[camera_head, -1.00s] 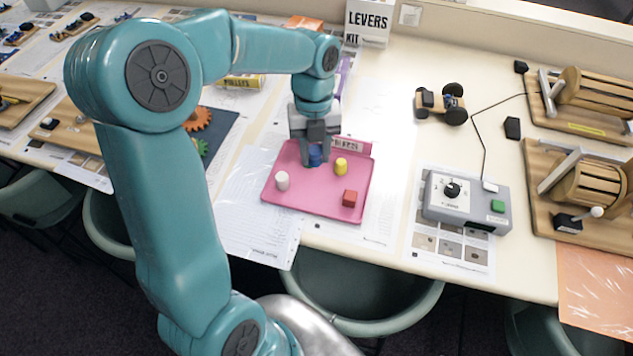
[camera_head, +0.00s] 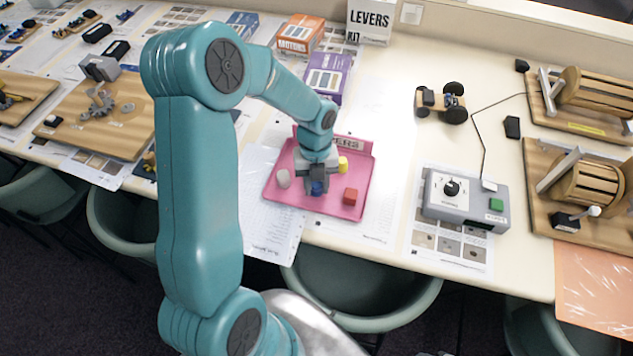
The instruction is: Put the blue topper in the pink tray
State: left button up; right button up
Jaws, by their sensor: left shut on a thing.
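The pink tray (camera_head: 345,207) lies on the table with a low sign wall at its back. My left gripper (camera_head: 317,188) is over the middle of the tray, pointing down, shut on the blue topper (camera_head: 318,188). The gripper hides much of the topper, and I cannot tell whether it touches the tray floor. In the tray a white topper (camera_head: 283,178) is to the left, a red one (camera_head: 350,196) to the right, and a yellow one (camera_head: 343,164) behind, partly hidden. My right gripper is not in view.
A grey control box (camera_head: 466,212) stands to the right of the tray. A small wheeled car (camera_head: 441,101) and wooden drum rigs are farther right. Purple (camera_head: 327,75) and orange (camera_head: 300,34) boxes stand behind. The table's front edge is close to the tray.

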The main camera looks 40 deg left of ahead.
pick_arm(q)
jog(key=shift+f, duration=0.15)
jog(key=o, duration=1)
notch_tip(320, 180, up, 12)
jog(key=w+a+b, duration=0.1)
jog(key=shift+a, duration=0.2)
